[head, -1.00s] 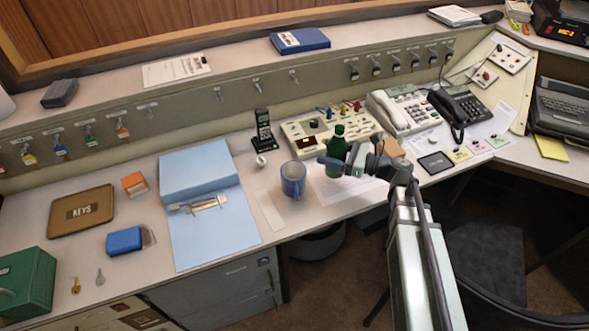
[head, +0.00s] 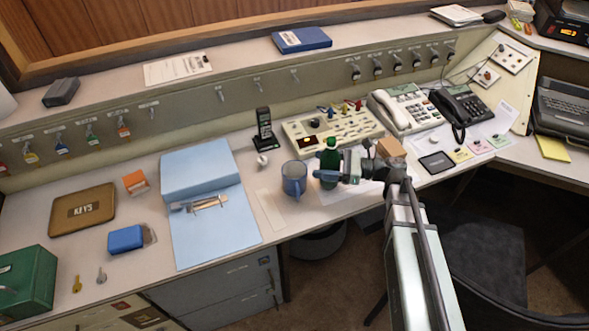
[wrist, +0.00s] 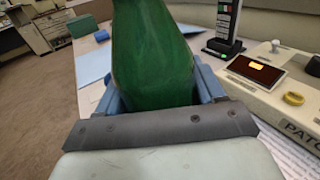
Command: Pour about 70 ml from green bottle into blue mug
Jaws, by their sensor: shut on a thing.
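The green bottle (head: 330,156) is upright or close to it, just right of the blue mug. My gripper (head: 326,174) is shut on the bottle. In the wrist view the bottle (wrist: 152,55) fills the middle, between the blue fingers (wrist: 155,98). The blue mug (head: 293,181) stands upright on the desk, with little space between it and the bottle. The mug does not show in the wrist view, and its contents cannot be made out. I cannot tell whether the bottle's base touches the desk.
A cordless phone (head: 264,128) stands behind the mug. A switch panel (head: 300,137) lies behind the bottle, with desk phones (head: 402,110) to its right. A light blue binder (head: 205,225) lies left of the mug. The desk's front edge is close in front.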

